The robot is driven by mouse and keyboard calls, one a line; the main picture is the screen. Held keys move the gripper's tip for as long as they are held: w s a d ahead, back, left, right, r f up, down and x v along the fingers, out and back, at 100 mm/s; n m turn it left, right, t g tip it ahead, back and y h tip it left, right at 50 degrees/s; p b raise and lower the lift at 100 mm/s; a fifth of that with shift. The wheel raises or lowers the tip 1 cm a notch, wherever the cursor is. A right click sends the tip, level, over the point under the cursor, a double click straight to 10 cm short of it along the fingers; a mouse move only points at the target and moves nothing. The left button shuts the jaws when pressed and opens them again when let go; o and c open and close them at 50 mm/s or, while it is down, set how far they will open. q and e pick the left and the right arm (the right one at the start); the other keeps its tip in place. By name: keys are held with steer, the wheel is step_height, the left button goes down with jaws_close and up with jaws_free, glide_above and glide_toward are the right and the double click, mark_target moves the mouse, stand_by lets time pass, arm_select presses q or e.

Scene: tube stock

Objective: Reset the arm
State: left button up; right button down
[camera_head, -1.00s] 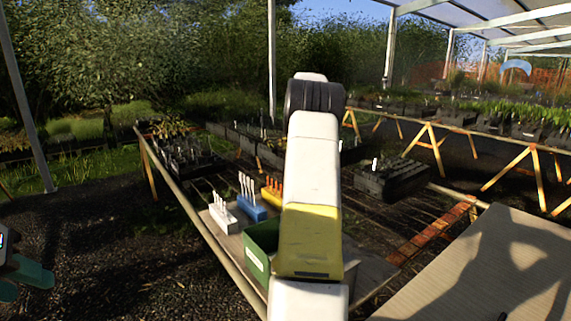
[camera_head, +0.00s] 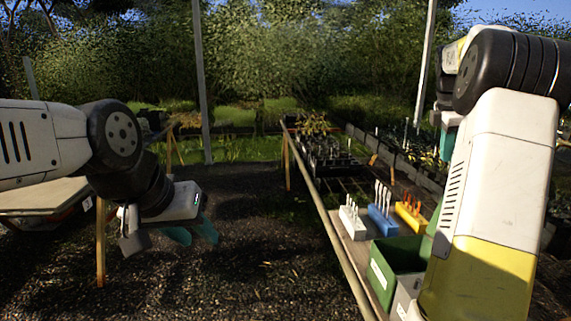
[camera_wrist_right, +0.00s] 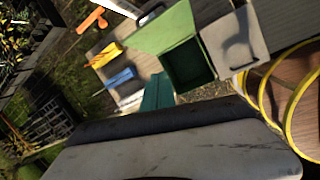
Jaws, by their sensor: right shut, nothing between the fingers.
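My left gripper (camera_head: 197,237) hangs over the dark gravel at the left in the head view. Its two teal fingers point down with a gap between them and nothing held. My right arm stands large at the right edge. Part of the right gripper (camera_head: 447,142) shows as a teal piece behind that arm, raised above the bench. In the right wrist view its teal fingers (camera_wrist_right: 158,92) are together and empty, with the green bin (camera_wrist_right: 165,33) and the racks beyond them.
On the bench stand a white rack (camera_head: 352,222), a blue rack (camera_head: 382,219) and a yellow-orange rack (camera_head: 411,215), each holding tubes. The green bin (camera_head: 381,275) is in front, beside a grey box (camera_wrist_right: 237,38). Gravel between left arm and bench is clear.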

steer(key=s+a+r+m+t+y, duration=0.1)
steer(key=s+a+m, duration=0.3)
steer(key=a, duration=0.5)
steer(key=s+a+r+m+t+y, duration=0.1)
steer(key=s+a+r+m+t, duration=0.15)
steer(key=s+a, duration=0.5)
steer(key=s+a+f+m+y, duration=0.1)
steer(key=s+a+f+m, duration=0.3)
steer(key=s+a, duration=0.3)
steer(key=s+a+f+m+y, duration=0.1)
steer(key=s+a+f+m, duration=0.3)
steer(key=s+a, duration=0.4)
steer(key=shift+s+a+f+t+y, duration=0.25)
steer(key=shift+f+t, duration=0.2)
steer(key=shift+f, duration=0.25)
